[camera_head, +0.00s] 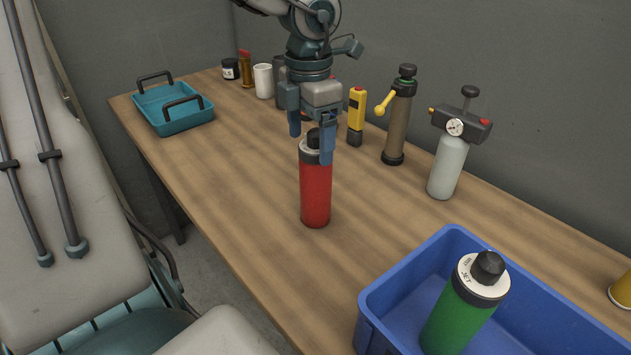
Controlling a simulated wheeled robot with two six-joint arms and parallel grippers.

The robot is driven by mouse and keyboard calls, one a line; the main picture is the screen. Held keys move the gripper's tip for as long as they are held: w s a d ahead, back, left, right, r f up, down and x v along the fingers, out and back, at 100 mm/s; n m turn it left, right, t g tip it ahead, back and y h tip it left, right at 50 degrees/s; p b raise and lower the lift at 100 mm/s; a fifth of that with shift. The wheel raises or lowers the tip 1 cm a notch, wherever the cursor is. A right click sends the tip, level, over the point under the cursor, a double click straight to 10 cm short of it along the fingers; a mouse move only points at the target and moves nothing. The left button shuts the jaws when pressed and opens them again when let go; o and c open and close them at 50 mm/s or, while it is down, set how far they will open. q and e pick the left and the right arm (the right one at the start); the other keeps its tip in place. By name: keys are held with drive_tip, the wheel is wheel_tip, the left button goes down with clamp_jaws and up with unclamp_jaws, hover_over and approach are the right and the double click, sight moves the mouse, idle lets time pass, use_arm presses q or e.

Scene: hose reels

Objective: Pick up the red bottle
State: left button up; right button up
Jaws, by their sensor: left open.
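The red bottle (316,192) stands upright on the wooden table near its middle, with a dark cap and a pale band at its top. My left gripper (311,145) points down over the bottle's top, its two blue fingers apart. One finger shows to the left of the cap and the other overlaps the bottle's upper right edge. I cannot tell whether the fingers touch the bottle. My right gripper is not in view.
A blue crate (386,322) holding a green bottle (456,318) is at front right. A teal tray (174,122) sits at back left. A yellow device (356,112), a brown cylinder (397,125) and a gauge canister (449,164) line the wall side. The wooden table (240,200) is clear left of the bottle.

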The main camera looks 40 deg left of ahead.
sight(313, 158)
use_arm(q)
drive_tip(key=shift+f, duration=0.2)
drive_tip(key=shift+w+a+f+p, duration=0.1)
drive_tip(key=shift+w+f+p, duration=0.15)
drive_tip(key=shift+f, duration=1.05)
drive_tip(key=shift+w+a+f+p, duration=0.1)
drive_tip(key=shift+w+f, duration=0.25)
drive_tip(key=shift+f, duration=0.9)
drive_tip(key=shift+s+d, duration=0.1)
drive_tip(key=shift+c, duration=0.7)
drive_tip(key=c, duration=1.4)
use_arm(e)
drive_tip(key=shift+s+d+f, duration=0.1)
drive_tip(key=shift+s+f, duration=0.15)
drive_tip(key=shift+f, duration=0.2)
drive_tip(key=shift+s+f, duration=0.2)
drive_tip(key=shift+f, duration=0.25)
